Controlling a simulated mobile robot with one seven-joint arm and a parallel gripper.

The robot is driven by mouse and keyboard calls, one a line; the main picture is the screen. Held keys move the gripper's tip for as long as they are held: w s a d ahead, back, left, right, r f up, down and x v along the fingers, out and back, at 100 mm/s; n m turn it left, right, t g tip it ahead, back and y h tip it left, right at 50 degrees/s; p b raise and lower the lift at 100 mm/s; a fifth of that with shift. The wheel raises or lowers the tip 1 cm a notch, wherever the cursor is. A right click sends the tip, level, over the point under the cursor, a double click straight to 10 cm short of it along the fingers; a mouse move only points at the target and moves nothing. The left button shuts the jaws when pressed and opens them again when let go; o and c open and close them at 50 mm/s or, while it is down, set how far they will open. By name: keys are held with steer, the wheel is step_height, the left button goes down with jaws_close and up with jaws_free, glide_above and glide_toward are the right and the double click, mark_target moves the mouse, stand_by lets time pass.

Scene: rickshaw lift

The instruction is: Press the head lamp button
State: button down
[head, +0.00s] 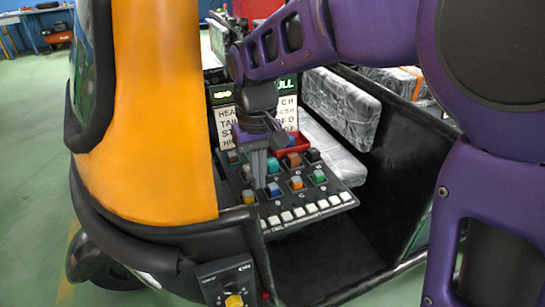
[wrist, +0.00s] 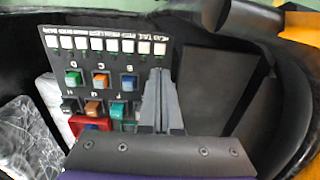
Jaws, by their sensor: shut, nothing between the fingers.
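A black control panel (head: 285,200) in the orange rickshaw's cab carries coloured buttons and a front row of white buttons (head: 299,212). My gripper (head: 260,187) is shut and empty, pointing down over the panel's left part, near the yellow button (head: 249,196) and blue button (head: 274,191). In the wrist view its fingers (wrist: 158,72) hide part of the panel near the right-hand white buttons. Contact cannot be told.
A white lettered sign (head: 226,126), partly hidden by my gripper, stands behind the panel. A red tray (head: 298,148) lies at the panel's back. Plastic-wrapped seats (head: 342,105) are to the right. A knob box (head: 230,284) is on the lower front. The cab floor is clear.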

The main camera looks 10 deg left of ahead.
mark_target(261, 226)
step_height(261, 226, down, 12)
steer(key=shift+b, duration=1.1)
steer(key=shift+s+f+b, duration=0.1)
steer(key=shift+f+b, duration=0.2)
steer(key=shift+f, duration=0.65)
steer(key=shift+s+d, duration=0.1)
step_height(261, 226, up, 15)
steer(key=p, duration=0.5)
steer(key=shift+w, duration=0.25)
